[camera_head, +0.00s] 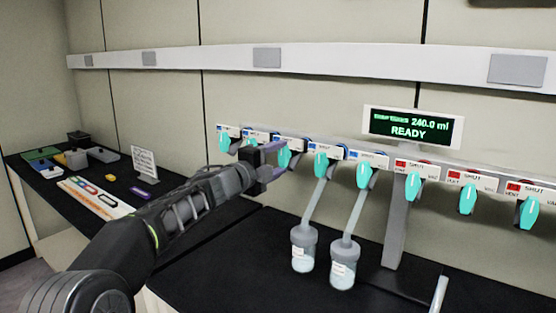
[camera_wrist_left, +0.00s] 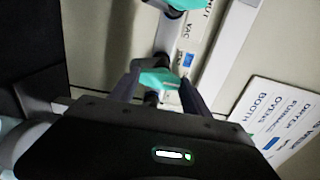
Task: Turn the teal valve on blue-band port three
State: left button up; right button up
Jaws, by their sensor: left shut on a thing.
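A manifold rail carries a row of teal valves, with blue bands on the left ports and red bands on the right ports. My left gripper (camera_head: 279,158) is at the teal valve (camera_head: 284,156) third from the left, under a blue-band label (camera_head: 290,141). In the left wrist view, that teal valve (camera_wrist_left: 158,79) sits between the two fingers of the left gripper (camera_wrist_left: 160,85), which are shut on it. Part of it is hidden by the fingers. Another teal valve (camera_wrist_left: 188,4) shows at the top edge. My right gripper is not in view.
Two flasks (camera_head: 303,248) (camera_head: 344,263) hang on tubes below the ports right of my gripper. A display (camera_head: 412,128) reads READY and 240.0 ml. A sign (camera_head: 145,164) and trays (camera_head: 45,168) stand on the left bench. Black benchtop lies bare below the gripper.

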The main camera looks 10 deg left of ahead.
pick_arm(q)
jog(key=o, duration=1.4)
jog(key=shift+s, duration=0.15)
jog(key=shift+s+a, duration=0.2)
jog(key=shift+s, duration=0.05)
jog(key=b+v, duration=0.2)
jog(key=v, duration=0.5)
jog(key=shift+d, duration=0.1)
